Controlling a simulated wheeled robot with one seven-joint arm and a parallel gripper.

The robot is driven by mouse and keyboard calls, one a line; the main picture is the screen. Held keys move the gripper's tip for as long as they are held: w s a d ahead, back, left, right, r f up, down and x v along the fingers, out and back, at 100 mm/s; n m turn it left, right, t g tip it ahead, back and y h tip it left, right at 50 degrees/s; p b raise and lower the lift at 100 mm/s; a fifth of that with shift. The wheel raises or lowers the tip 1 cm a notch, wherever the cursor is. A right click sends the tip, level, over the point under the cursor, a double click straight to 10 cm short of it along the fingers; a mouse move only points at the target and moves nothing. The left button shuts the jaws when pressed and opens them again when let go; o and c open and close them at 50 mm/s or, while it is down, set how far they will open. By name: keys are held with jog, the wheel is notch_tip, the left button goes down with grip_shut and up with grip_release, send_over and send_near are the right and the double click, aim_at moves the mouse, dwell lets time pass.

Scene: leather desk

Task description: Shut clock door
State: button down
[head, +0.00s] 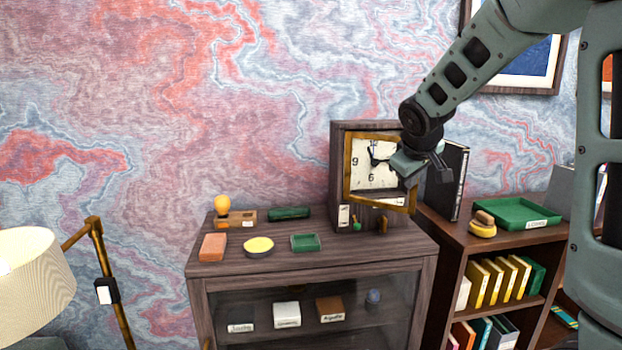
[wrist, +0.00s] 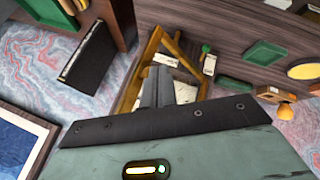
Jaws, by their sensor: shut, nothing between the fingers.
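The clock (head: 338,160) is a dark wooden case on top of the cabinet, with a white dial (head: 362,178) showing through its door. The clock door (head: 348,165) is a brass-coloured frame; its lower right corner stands out from the case, so it looks ajar. The door frame also shows in the wrist view (wrist: 151,48). My gripper (head: 390,162) is in front of the door's right part and hides some of the dial and frame. In the wrist view its fingers (wrist: 157,75) are together, empty, and overlap the door opening; I cannot tell whether they touch it.
A black binder (head: 448,180) stands right of the clock, near a green tray (head: 515,214). A small green-topped item (head: 357,225) sits below the door. A yellow dish (head: 258,245), a green box (head: 305,242) and a brick-coloured block (head: 213,247) lie left on the cabinet top.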

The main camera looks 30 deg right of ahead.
jog(key=w+d+p, duration=0.4)
jog(key=w+d, duration=0.5)
jog(key=d, duration=0.3)
jog(key=shift+d+p, duration=0.35)
jog(key=shift+r, duration=0.1)
